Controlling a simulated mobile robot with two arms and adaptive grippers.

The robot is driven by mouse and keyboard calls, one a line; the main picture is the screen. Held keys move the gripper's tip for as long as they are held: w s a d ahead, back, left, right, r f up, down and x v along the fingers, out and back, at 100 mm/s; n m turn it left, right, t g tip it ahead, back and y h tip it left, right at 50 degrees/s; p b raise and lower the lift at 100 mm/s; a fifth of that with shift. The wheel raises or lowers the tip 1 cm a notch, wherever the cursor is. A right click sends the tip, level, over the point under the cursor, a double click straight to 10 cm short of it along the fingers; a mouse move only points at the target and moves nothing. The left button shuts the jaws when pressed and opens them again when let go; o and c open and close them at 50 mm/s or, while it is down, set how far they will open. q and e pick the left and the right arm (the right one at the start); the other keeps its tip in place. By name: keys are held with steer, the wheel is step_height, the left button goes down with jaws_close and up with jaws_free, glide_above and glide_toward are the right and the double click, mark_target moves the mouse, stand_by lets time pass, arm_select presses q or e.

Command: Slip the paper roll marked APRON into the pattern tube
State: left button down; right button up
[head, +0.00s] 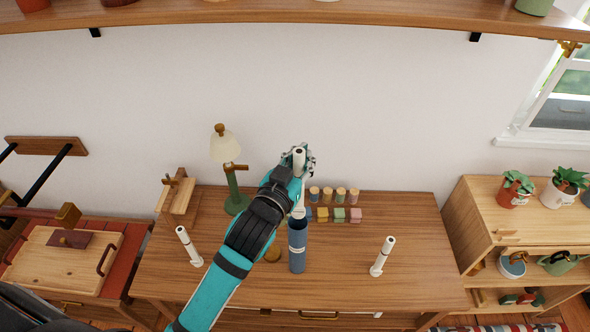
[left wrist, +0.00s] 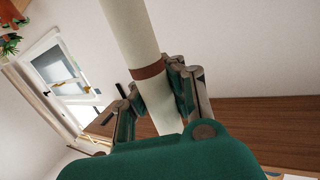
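My left gripper (head: 301,160) is shut on a white paper roll (head: 299,153), held upright over the desk. In the left wrist view the roll (left wrist: 132,32) has a brown band and sits between the fingers (left wrist: 155,105). The blue tube (head: 297,248), which I take as the pattern tube, stands upright on the desk below. The roll's lower part shows just above the tube's mouth; I cannot tell whether its end is inside. No APRON mark is readable. My right gripper is out of view.
A green lamp (head: 234,190) and a small wooden stand (head: 177,192) are at the desk's back left. Thread spools (head: 340,195) and coloured blocks (head: 338,215) are behind the tube. A wall shelf (head: 300,12) runs above. The desk's (head: 420,230) right side is mostly clear.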

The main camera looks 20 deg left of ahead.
arm_select(q)
steer(key=shift+f+b, duration=0.7)
steer(key=shift+f, duration=0.25)
step_height(320, 180, down, 12)
steer(key=b, duration=0.7)
steer(key=shift+r+b, duration=0.25)
steer(key=shift+b, duration=0.15)
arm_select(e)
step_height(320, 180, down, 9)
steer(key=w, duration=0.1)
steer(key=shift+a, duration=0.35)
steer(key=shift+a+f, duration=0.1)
